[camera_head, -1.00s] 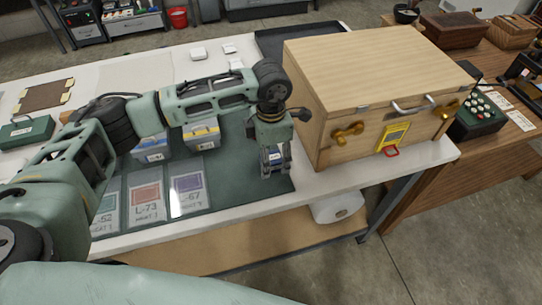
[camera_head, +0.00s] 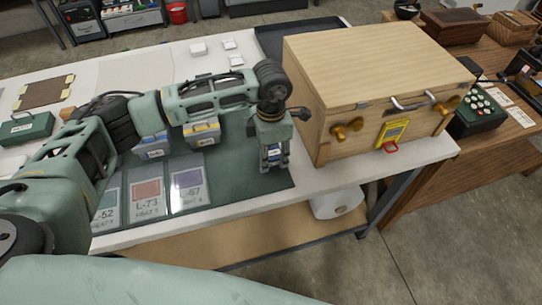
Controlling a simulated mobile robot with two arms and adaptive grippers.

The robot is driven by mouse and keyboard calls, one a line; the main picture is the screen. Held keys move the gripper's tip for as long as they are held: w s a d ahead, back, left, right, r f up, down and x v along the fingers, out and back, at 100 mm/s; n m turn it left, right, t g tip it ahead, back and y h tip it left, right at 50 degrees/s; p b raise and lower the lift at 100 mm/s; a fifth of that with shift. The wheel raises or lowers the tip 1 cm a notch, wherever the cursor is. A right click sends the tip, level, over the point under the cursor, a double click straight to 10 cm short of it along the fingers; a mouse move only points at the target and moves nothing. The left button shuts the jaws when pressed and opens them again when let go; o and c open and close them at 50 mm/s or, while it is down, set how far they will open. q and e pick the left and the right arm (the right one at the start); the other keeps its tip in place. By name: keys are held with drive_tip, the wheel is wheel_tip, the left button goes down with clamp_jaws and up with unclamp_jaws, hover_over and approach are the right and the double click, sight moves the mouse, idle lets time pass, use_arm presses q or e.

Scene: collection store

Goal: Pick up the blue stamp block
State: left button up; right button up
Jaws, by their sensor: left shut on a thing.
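My left gripper (camera_head: 275,163) points down over the right part of the dark green mat (camera_head: 232,183), left of the wooden box. It is shut on a small block with blue and white on it, the blue stamp block (camera_head: 273,153), mostly hidden between the fingers. I cannot tell for sure whether the block is clear of the mat. Two similar grey-blue blocks stand on the mat: one with a yellow band (camera_head: 204,134) and one partly behind my left arm (camera_head: 153,148). My right gripper is not in view.
A large wooden box (camera_head: 375,75) with brass knobs stands close right of my left gripper. Clear sleeves marked L-73 (camera_head: 147,202) and L-67 (camera_head: 189,190) lie at the mat's front. A dark tray (camera_head: 300,38) lies behind. The white table edge runs just in front.

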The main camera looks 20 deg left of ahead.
sight(271, 153)
use_arm(q)
drive_tip(key=shift+w+r+b, duration=0.1)
drive_tip(key=shift+r+b, duration=0.25)
drive_tip(key=shift+r, duration=0.2)
wheel_tip(271, 153, up, 2)
drive_tip(key=shift+r+b, duration=0.25)
drive_tip(key=shift+b, duration=0.45)
drive_tip(key=s+d+r+b, duration=0.3)
drive_tip(key=d+r, duration=0.4)
drive_tip(key=d, duration=0.3)
drive_tip(key=shift+s+d+r, duration=0.25)
drive_tip(key=shift+s+d, duration=0.15)
drive_tip(key=shift+s, duration=0.4)
